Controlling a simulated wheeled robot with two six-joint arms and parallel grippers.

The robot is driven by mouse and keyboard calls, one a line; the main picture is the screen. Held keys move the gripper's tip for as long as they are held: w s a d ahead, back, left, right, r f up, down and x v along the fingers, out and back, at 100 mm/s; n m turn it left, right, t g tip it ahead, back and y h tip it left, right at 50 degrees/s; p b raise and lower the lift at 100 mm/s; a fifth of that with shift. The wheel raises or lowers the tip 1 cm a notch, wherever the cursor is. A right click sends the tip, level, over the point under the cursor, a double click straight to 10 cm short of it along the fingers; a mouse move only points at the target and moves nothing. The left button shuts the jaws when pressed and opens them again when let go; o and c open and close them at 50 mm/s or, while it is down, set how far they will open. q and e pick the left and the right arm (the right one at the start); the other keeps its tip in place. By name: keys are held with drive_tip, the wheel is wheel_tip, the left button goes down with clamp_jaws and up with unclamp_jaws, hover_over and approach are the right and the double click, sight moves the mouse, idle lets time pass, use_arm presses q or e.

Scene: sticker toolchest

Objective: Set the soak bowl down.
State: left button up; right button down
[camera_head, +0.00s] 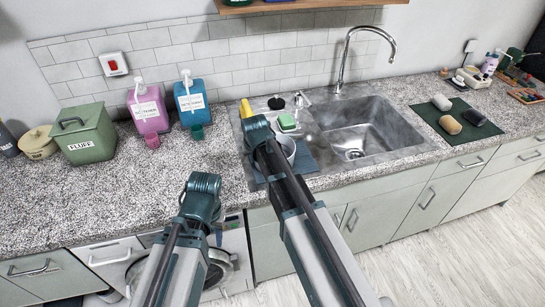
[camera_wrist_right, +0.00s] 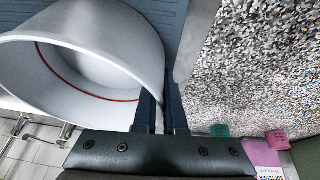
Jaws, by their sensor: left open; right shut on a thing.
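The soak bowl (camera_wrist_right: 85,55) is pale grey with a red line inside. In the head view a part of the bowl (camera_head: 288,146) shows beside my right arm, over a blue mat (camera_head: 303,161) at the left of the sink. My right gripper (camera_wrist_right: 162,112) is shut on the bowl's rim. The wrist view shows the blue mat (camera_wrist_right: 172,20) behind the bowl; I cannot tell whether the bowl touches it. My left gripper (camera_head: 217,235) is open in front of the counter's front edge, mostly hidden behind its own arm.
A green sponge (camera_head: 287,121) and a yellow thing (camera_head: 246,108) are close behind the bowl. The steel sink (camera_head: 352,128) is to its right. Pink (camera_head: 149,110) and blue (camera_head: 191,100) bottles stand left, with the green box (camera_head: 84,134).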

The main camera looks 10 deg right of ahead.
drive_tip(key=shift+r+p, duration=0.85)
drive_tip(key=shift+d+p+v, duration=0.25)
drive_tip(key=shift+p+v, duration=0.9)
drive_tip(key=shift+v, duration=0.05)
drive_tip(key=s+d+r+p, duration=0.1)
drive_tip(key=s+d, duration=0.6)
drive_tip(key=s, duration=0.6)
drive_tip(key=shift+d, duration=0.1)
